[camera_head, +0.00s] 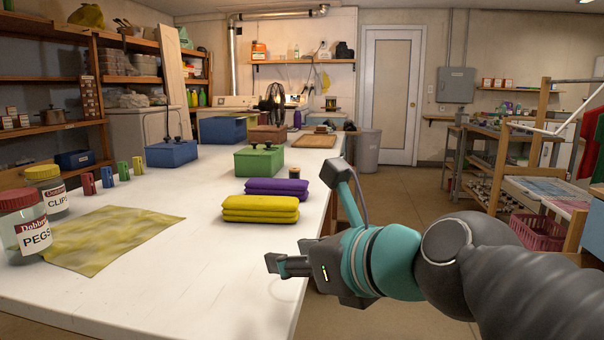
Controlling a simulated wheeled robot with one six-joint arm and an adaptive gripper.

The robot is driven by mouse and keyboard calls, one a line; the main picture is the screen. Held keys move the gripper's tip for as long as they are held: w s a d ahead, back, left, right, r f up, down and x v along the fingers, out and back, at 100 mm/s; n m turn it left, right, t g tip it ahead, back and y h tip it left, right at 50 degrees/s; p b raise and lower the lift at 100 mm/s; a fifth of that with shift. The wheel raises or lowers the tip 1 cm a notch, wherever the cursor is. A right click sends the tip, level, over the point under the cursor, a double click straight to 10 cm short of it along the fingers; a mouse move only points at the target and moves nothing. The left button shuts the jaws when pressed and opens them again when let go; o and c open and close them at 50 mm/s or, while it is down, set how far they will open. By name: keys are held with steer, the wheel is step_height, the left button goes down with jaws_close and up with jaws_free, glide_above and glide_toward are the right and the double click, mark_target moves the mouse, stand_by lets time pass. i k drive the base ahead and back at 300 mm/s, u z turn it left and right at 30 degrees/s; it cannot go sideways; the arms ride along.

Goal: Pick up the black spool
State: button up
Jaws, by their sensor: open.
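A small dark spool-like object (294,173), with some brown showing, stands upright on the white table (150,300) near its right edge. It is just behind the folded purple cloth (290,188), which may hide its base. It is too small to be sure it is the black spool. My gripper (271,266) is open and empty over the near right part of the table. It is nearer to the camera than the spool, with the folded yellow cloth (260,212) and the purple cloth between them.
A green box (259,163) and a blue box (171,153) stand farther back. A yellow patterned cloth (110,238), pegs jar (30,235) and clips jar (52,195) are at left. The table's middle is clear. A grey bin (367,150) stands beyond the right edge.

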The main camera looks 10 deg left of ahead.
mark_target(293, 171)
steer(key=u, duration=0.05)
steer(key=i, duration=1.6)
